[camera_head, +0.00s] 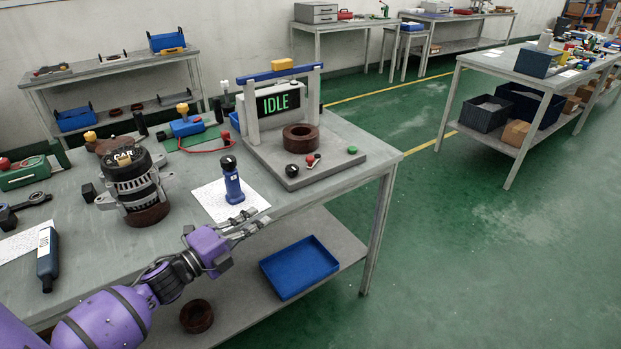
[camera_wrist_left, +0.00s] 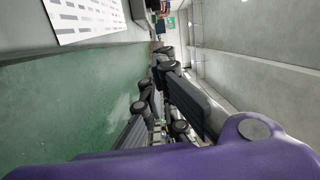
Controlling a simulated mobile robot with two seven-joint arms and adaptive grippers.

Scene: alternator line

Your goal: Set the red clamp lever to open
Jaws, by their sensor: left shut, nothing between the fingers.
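The test stand (camera_head: 285,178) on the near table has a grey base plate and a display reading IDLE. A small red lever-like part (camera_head: 311,159) sits at the front of the plate, between a black knob (camera_head: 292,170) and a green button (camera_head: 352,150). I take it as the clamp lever; its setting is too small to tell. My left gripper (camera_head: 250,228) is shut and empty above the table's front edge, left of and nearer than the lever, not touching it. Its fingers also show in the left wrist view (camera_wrist_left: 165,70). The lever does not show there. My right gripper is not in view.
A brown ring (camera_head: 301,138) sits on the stand. An alternator (camera_head: 132,182) stands at left. A blue tray (camera_head: 299,268) lies on the lower shelf.

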